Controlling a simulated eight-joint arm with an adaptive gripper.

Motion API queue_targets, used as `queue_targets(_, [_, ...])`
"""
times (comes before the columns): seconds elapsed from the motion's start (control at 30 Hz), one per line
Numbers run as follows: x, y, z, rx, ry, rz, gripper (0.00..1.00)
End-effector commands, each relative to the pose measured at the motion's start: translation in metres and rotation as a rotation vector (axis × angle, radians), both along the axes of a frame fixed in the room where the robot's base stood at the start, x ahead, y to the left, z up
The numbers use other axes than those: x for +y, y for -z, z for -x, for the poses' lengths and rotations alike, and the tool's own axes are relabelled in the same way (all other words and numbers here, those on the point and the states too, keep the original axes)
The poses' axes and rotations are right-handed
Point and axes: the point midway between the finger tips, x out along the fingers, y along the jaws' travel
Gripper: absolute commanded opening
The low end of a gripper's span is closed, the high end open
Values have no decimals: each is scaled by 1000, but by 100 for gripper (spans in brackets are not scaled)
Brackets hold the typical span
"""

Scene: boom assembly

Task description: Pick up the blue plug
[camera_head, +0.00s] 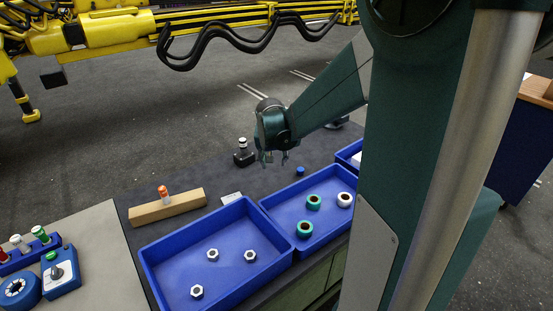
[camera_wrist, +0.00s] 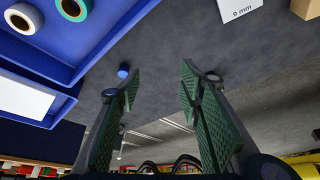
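The blue plug (camera_head: 300,171) is a small blue cylinder standing on the dark mat just behind the blue trays. It also shows in the wrist view (camera_wrist: 123,71), just outside the tip of the left-hand finger and not between the fingers. My gripper (camera_head: 274,161) hangs above the mat, to the left of the plug in the head view. In the wrist view my gripper (camera_wrist: 160,72) is open, with a wide empty gap between its green ridged fingers.
A blue tray (camera_head: 153,265) holds hex nuts; a second tray (camera_head: 268,210) holds green and white rings. A black fitting (camera_head: 243,155) with a white top stands left of my gripper. A wooden block (camera_head: 167,207) with an orange-topped part lies further left.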

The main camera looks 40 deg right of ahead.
Motion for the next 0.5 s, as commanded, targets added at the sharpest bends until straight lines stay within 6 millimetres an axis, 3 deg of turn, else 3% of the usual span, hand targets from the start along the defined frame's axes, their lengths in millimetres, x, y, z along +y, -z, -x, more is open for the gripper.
queue_targets(0.5, [-100,46,-24,31,190,-15,37])
